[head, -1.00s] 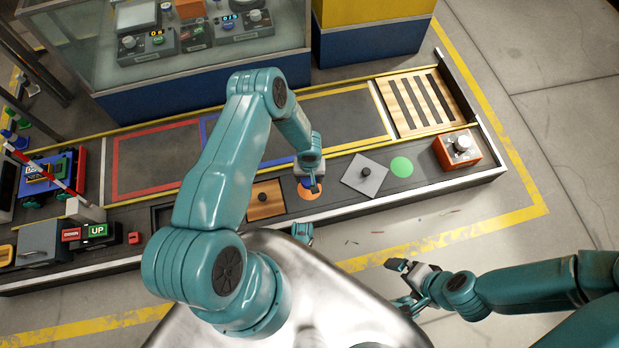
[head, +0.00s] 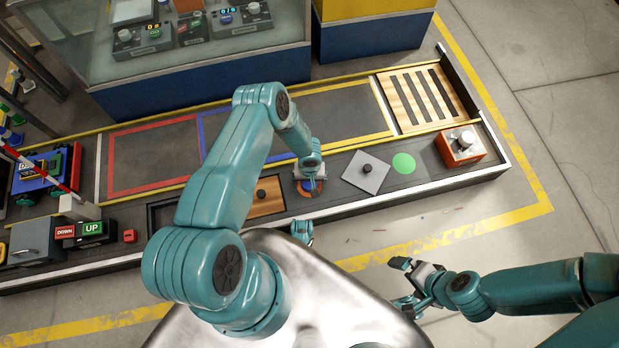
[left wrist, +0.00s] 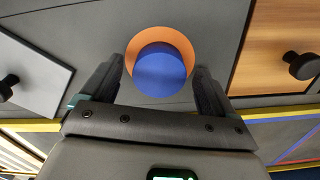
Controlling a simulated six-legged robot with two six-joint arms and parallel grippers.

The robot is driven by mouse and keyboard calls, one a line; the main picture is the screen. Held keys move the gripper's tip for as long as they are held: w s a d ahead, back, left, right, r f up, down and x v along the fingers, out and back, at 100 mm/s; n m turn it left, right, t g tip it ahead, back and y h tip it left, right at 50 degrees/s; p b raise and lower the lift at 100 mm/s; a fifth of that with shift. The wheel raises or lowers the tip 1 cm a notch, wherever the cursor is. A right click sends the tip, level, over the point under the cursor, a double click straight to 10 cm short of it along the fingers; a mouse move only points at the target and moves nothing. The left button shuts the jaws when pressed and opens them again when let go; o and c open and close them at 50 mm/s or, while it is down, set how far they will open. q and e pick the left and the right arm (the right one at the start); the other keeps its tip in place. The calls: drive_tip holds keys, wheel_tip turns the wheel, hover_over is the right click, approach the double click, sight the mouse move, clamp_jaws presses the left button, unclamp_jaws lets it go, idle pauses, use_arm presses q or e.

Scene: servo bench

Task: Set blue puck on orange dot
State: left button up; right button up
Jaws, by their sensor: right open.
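The blue puck (left wrist: 160,72) shows in the left wrist view over the orange dot (left wrist: 160,33). It covers most of the dot, and an orange crescent shows along its top and sides. My left gripper (head: 309,187) is low over the dot in the head view. In the left wrist view its two fingers stand on either side of the puck, with a narrow gap on each side, so it is open. The head view mostly hides puck and dot behind this gripper. My right gripper (head: 402,284) is open and empty, away from the bench at the right.
A grey plate with a black knob (head: 366,172) lies right of the dot, a wooden plate with a knob (head: 264,199) left of it. Beyond are a green dot (head: 403,163), an orange box with a dial (head: 461,146) and a slatted wooden panel (head: 421,97).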

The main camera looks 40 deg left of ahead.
use_arm(q)
wheel_tip(320, 180, up, 12)
drive_tip(key=p, duration=0.6)
drive_tip(key=s+d+r+m+h, duration=0.4)
drive_tip(key=s+d+r+m, duration=0.1)
drive_tip(key=s+d+r, duration=0.9)
drive_tip(key=shift+s+d, duration=0.3)
drive_tip(key=shift+d, duration=0.05)
